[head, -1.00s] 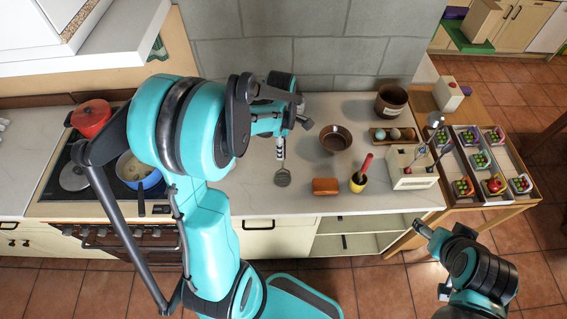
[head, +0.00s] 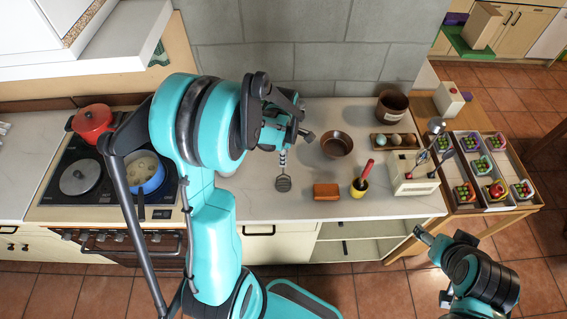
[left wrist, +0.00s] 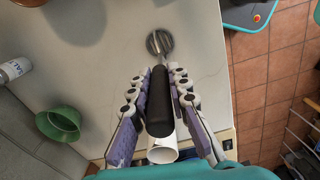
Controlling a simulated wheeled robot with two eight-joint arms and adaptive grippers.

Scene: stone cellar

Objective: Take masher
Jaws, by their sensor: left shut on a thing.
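The masher (head: 283,184) has a round grey slotted head and a black handle; its head shows over the pale counter in front of my left gripper. In the left wrist view the masher (left wrist: 160,42) points away from me. My left gripper (left wrist: 158,92) has its fingers on both sides of the handle and is shut on it. In the head view my left gripper (head: 284,152) is partly hidden by my arm. I cannot tell how far the masher is above the counter. My right gripper (head: 424,237) is at the lower right, away from the counter; its fingers are unclear.
The stove at left holds a red pot (head: 92,122) and a blue pot (head: 146,172). A green bowl (left wrist: 60,124) shows in the left wrist view.

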